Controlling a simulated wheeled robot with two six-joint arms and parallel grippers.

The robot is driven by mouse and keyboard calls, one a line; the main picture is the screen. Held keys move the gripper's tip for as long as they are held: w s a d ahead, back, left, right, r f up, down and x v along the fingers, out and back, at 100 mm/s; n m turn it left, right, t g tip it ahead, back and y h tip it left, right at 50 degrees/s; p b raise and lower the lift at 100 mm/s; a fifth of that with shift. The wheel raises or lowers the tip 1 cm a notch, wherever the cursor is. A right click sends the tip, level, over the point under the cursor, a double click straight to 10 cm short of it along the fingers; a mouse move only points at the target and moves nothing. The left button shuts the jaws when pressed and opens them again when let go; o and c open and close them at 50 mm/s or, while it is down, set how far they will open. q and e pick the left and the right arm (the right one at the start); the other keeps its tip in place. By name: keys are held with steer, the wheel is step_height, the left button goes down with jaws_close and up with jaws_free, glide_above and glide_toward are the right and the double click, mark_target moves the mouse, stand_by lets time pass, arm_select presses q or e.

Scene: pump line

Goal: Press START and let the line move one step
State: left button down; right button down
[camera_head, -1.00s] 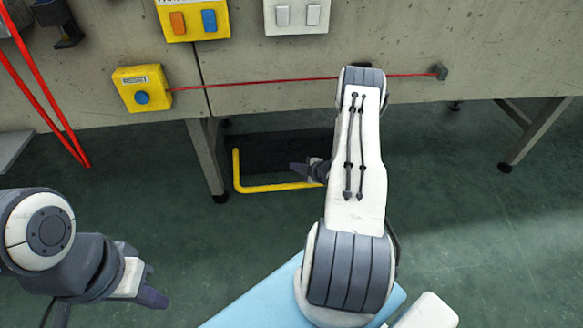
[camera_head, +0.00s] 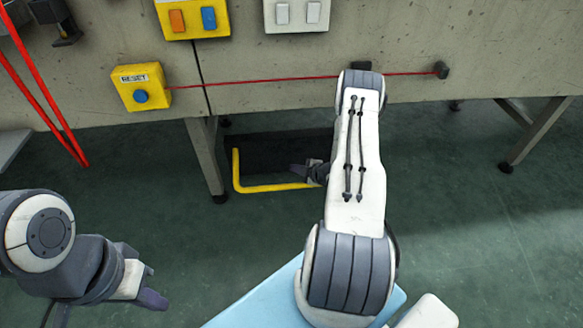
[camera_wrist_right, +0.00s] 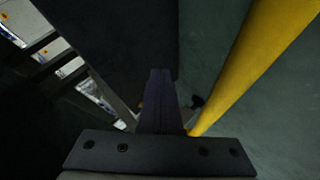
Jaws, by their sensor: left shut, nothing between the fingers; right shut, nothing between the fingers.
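No START label is readable. In the head view a yellow box (camera_head: 190,33) at the top has an orange button (camera_head: 177,20) and a blue button (camera_head: 209,20). A white box (camera_head: 290,30) beside it has two pale buttons (camera_head: 298,13). My left gripper (camera_head: 155,299) is shut and empty over the floor at lower left.
A red cord (camera_head: 270,81) runs from the lower yellow box to a dark bracket (camera_head: 441,70). Red lines (camera_head: 42,95) hang at the left. Table legs (camera_head: 207,155) stand near the right gripper. The yellow bar (camera_wrist_right: 240,65) is close in the right wrist view. Open floor (camera_head: 470,240) lies to the right.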

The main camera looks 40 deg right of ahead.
stand_by(0.8)
steer(key=shift+s+a+r+p, duration=0.1)
steer(key=shift+s+r+p, duration=0.05)
steer(key=shift+r+p, duration=0.6)
steer(key=shift+s+a+r+p, duration=0.1)
steer(key=shift+s+r+p, duration=0.1)
steer(key=shift+r+p, duration=0.5)
steer(key=shift+s+a+r+p, duration=0.1)
steer(key=shift+s+r+p, duration=0.05)
steer(key=shift+r+p, duration=0.6)
steer(key=shift+f, duration=0.1)
steer(key=r+p, duration=0.3)
steer(key=s+r+p, duration=0.1)
steer(key=p, duration=0.1)
steer(key=shift+a+r, duration=0.3)
steer(key=shift+r, duration=0.1)
